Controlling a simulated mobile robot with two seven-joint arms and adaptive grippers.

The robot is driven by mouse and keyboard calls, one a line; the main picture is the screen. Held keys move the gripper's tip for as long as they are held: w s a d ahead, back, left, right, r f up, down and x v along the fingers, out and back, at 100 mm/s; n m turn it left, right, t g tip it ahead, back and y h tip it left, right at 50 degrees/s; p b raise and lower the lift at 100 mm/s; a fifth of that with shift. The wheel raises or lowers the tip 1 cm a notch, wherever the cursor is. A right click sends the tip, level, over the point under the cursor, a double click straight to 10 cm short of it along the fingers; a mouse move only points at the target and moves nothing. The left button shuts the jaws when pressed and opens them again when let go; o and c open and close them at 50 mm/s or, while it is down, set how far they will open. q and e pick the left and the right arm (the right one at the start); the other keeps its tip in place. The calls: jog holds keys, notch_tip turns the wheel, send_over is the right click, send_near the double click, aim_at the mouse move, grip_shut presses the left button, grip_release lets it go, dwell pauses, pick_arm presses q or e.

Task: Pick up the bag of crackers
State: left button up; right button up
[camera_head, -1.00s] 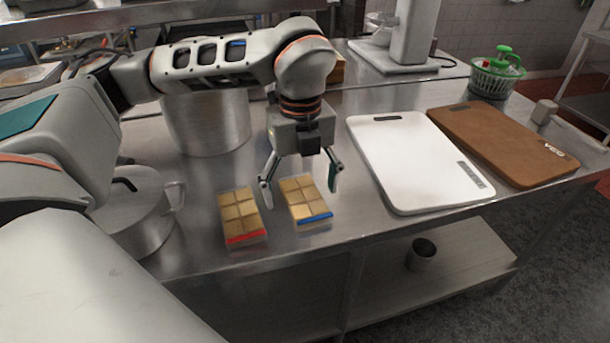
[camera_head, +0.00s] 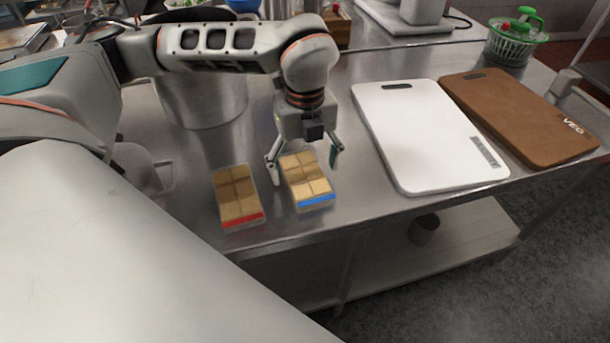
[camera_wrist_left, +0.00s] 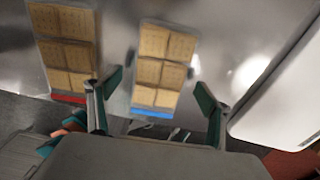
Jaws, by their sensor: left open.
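Two clear bags of square crackers lie flat on the steel table. One bag of crackers with a blue strip (camera_head: 306,180) lies between the fingers of my left gripper (camera_head: 306,168); one with a red strip (camera_head: 237,197) lies to its left. In the left wrist view, the blue-strip bag (camera_wrist_left: 161,70) sits ahead of and between the spread green-padded fingers, and the red-strip bag (camera_wrist_left: 68,45) is outside the left finger. My left gripper is open and holds nothing. Whether its fingertips touch the table is unclear. My right gripper is not in view.
A white cutting board (camera_head: 425,135) lies to the right of the gripper, with a brown board (camera_head: 520,115) beyond it. A large metal pot (camera_head: 203,98) stands behind my left arm. A green basket (camera_head: 515,42) stands at the back right. Bare table (camera_head: 345,205) lies between bag and white board.

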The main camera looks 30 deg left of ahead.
pick_arm(q)
jog(key=shift+f, duration=0.6)
jog(key=c, duration=1.2)
jog(key=shift+c, duration=0.2)
jog(key=shift+r, duration=0.15)
